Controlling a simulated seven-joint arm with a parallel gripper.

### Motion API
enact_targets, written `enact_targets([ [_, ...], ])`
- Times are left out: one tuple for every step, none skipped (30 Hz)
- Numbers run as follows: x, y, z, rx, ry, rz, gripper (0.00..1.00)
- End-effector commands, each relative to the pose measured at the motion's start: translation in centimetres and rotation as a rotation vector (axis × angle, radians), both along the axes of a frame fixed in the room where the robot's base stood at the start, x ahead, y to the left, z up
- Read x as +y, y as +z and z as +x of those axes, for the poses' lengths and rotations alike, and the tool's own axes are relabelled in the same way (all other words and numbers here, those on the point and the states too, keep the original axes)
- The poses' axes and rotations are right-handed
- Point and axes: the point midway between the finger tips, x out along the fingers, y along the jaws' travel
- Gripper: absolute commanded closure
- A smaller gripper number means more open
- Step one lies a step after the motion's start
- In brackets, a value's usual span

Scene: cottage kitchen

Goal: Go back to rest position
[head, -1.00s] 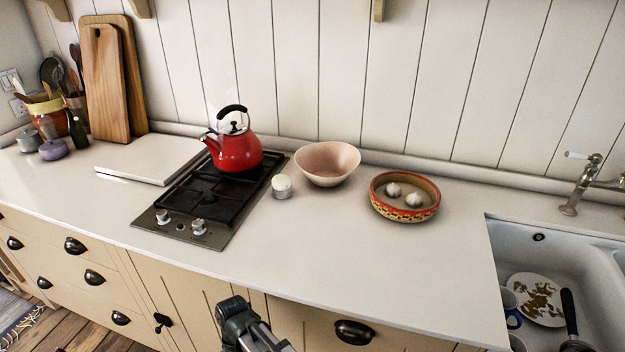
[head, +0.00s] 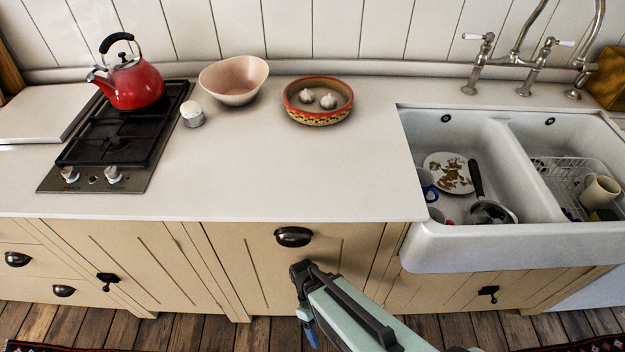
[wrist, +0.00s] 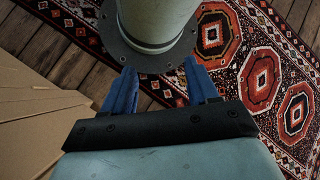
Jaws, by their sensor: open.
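My gripper (wrist: 163,82) shows in the wrist view with its two blue fingers apart and nothing between them. It points down towards the floor, beside my own round base. In the head view, my arm hangs in front of the cream cabinets, below the counter edge, and part of a blue finger shows low in the middle. The gripper is clear of everything on the counter (head: 330,180).
On the counter are a red kettle (head: 137,84) on a black hob (head: 120,150), a white-topped jar (head: 192,115), a pink bowl (head: 234,82) and a patterned dish (head: 318,115) with garlic. A double sink (head: 500,240) is at right.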

Motion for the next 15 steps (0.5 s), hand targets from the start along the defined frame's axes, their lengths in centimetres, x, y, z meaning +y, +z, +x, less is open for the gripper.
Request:
enact_targets([
  [-0.9, -0.5, -0.2, -0.002, -0.04, -0.008, 0.41],
  [-1.3, -0.8, -0.2, -0.006, -0.061, -0.012, 0.41],
  [-1.9, -1.2, -0.2, -0.013, -0.091, -0.018, 0.41],
  [-2.3, -1.5, -0.3, -0.018, -0.112, -0.024, 0.41],
  [-2.8, -1.7, -0.3, -0.022, -0.135, -0.031, 0.41],
  [-3.4, -2.1, -0.4, -0.03, -0.162, -0.038, 0.41],
  [-3.8, -2.3, -0.4, -0.036, -0.184, -0.044, 0.41],
  [-4.3, -2.5, -0.4, -0.041, -0.206, -0.051, 0.41],
  [-4.9, -2.9, -0.5, -0.051, -0.236, -0.061, 0.41],
  [-5.4, -3.1, -0.5, -0.057, -0.258, -0.068, 0.41],
  [-5.8, -3.3, -0.5, -0.063, -0.281, -0.076, 0.41],
  [-6.5, -3.7, -0.6, -0.073, -0.312, -0.085, 0.41],
  [-7.0, -3.9, -0.7, -0.08, -0.336, -0.095, 0.41],
  [-7.5, -4.2, -0.7, -0.086, -0.361, -0.103, 0.41],
  [-8.1, -4.5, -0.8, -0.097, -0.396, -0.114, 0.41],
])
